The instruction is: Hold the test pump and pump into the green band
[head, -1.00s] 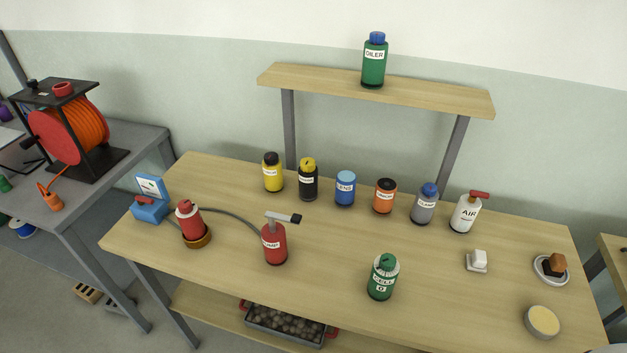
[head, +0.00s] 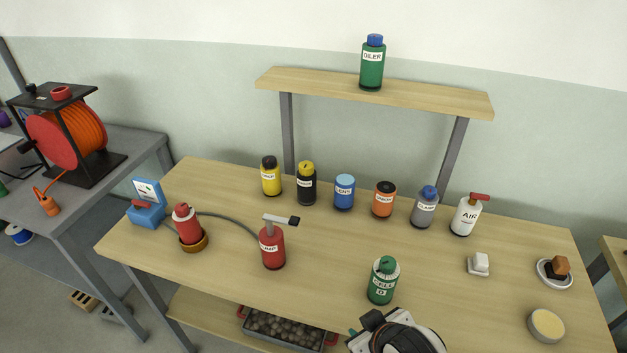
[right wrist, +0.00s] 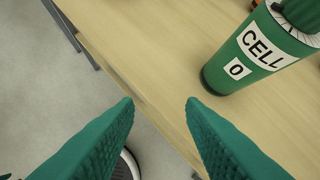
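A red bottle with a grey lever head and black grip, probably the test pump (head: 272,247), stands upright at the table's front left; its label is hard to read. A grey hose runs from it towards a red bottle in a wooden ring (head: 187,224) and a blue gauge box (head: 148,205) at the left end. The gauge face is too small to read. My right gripper (head: 358,333) is at the front edge, right of the pump and apart from it. In the right wrist view its green fingers (right wrist: 160,103) are spread and empty. My left gripper is not in view.
A green CELL bottle (head: 383,281) stands close to my right gripper. Several bottles line the back, below a raised shelf (head: 375,92) with a green OILER. A white block (head: 479,264), a small dish (head: 554,273) and a round tin (head: 546,325) are at right. The table middle is clear.

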